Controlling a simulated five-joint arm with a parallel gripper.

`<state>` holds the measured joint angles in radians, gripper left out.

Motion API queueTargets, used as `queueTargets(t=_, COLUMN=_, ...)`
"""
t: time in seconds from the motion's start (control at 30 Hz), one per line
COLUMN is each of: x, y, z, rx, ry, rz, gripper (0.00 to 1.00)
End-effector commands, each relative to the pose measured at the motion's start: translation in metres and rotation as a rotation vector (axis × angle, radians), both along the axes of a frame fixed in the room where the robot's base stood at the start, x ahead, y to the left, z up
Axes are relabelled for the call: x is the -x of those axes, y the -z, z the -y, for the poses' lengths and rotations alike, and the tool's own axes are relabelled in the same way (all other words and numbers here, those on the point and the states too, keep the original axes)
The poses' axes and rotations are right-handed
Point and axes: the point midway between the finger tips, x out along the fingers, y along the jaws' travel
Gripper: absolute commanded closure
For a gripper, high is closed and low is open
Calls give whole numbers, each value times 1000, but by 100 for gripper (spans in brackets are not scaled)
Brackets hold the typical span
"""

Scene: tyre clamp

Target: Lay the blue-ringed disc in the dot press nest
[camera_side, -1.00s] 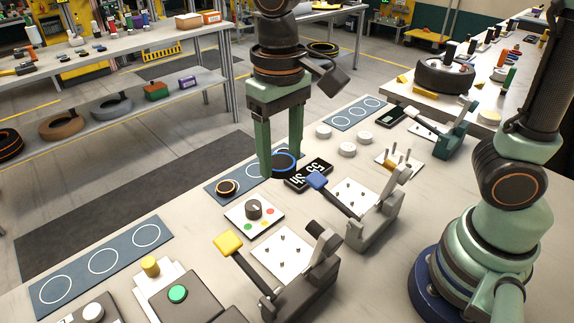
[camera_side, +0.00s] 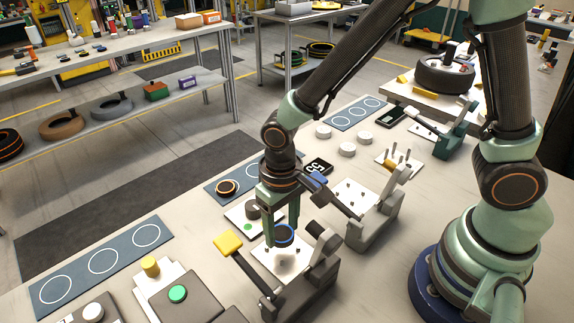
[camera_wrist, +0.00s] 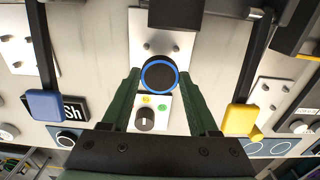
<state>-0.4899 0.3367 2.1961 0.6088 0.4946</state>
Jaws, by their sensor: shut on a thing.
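The blue-ringed disc (camera_side: 284,236), dark with a bright blue rim, is between the fingers of my gripper (camera_side: 282,238). It also shows in the wrist view (camera_wrist: 160,76), with green fingers on both sides. My gripper is shut on it and holds it over the white pinned plate (camera_side: 268,262) of the yellow-handled clamp. That plate lies beneath it in the wrist view (camera_wrist: 176,42), with pins showing around the disc. Whether the disc touches the plate or pins is not clear. No dot mark naming the press is readable.
The yellow lever (camera_side: 228,243) stands left of the plate, and the clamp's grey upright (camera_side: 318,262) stands right. The blue-handled clamp (camera_side: 378,215) is behind. A knob card (camera_wrist: 145,119) with coloured dots lies close by. A tan-ringed disc (camera_side: 227,187) rests on a blue mat.

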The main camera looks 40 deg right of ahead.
Motion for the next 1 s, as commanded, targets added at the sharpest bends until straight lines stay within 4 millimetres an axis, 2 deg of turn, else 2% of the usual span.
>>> queueTargets(t=0.33, x=1, y=36, z=0, rx=1, ry=0, rz=-2, gripper=100)
queueTargets(t=0.77, x=0, y=41, z=0, rx=0, ry=0, rz=-1, gripper=100)
queueTargets(t=0.8, x=0, y=41, z=0, rx=0, ry=0, rz=0, gripper=28)
queueTargets(t=0.83, x=0, y=41, z=0, rx=0, ry=0, rz=0, gripper=17)
queueTargets(t=0.87, x=0, y=41, z=0, rx=0, ry=0, rz=0, gripper=10)
queueTargets(t=1.0, x=0, y=41, z=0, rx=0, ry=0, rz=0, gripper=10)
